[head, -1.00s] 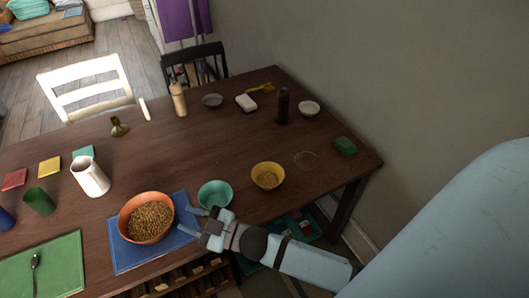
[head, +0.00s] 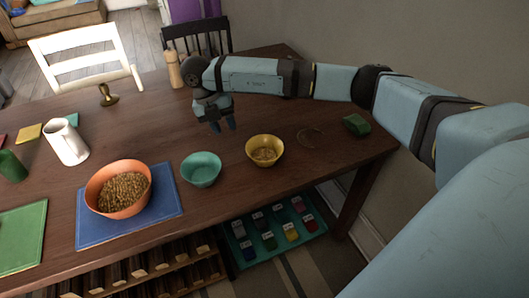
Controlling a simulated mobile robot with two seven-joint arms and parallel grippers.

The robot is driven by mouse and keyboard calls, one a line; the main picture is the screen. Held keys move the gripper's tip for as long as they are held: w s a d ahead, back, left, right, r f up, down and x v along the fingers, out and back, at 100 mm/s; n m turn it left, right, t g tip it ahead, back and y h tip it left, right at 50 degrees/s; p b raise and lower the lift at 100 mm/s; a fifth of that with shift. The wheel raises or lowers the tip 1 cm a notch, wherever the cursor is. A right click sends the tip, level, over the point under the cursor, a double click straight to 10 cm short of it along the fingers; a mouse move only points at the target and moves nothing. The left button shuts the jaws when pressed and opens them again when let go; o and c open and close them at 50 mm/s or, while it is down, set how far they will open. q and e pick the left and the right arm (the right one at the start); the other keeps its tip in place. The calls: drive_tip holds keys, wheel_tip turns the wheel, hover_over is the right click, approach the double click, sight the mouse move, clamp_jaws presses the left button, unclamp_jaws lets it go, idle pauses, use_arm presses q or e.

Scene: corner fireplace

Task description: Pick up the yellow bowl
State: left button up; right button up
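The yellow bowl (head: 265,151) stands upright on the dark wooden table (head: 220,220), right of the teal bowl (head: 201,170), with something grainy and tan inside it. My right gripper (head: 223,128) is above the table, up and left of the yellow bowl in the picture and apart from it. Its two fingers point down and are spread a little, with nothing between them. My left gripper is not in view.
An orange bowl (head: 119,188) of grainy food stands on a blue mat (head: 160,220). A green block (head: 355,125) lies near the table's right end. A white pitcher (head: 67,143) and a wooden mill (head: 174,70) stand farther left. The wall is close on the right.

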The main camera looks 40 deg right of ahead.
drive_tip(key=d+h, duration=0.1)
drive_tip(key=d, duration=0.1)
hover_over(248, 148)
drive_tip(key=w+a, duration=0.1)
drive_tip(key=a, duration=0.1)
wheel_tip(248, 148, down, 6)
drive_tip(key=shift+m, duration=0.3)
drive_tip(key=shift+w+b+x, duration=0.1)
drive_tip(key=shift+b+x, duration=0.15)
drive_tip(key=shift+x, duration=1.3)
drive_tip(key=shift+w+b+x, duration=0.15)
drive_tip(key=shift+b+x, duration=0.1)
drive_tip(key=shift+x, duration=1.3)
drive_tip(key=shift+d, duration=0.15)
clamp_jaws()
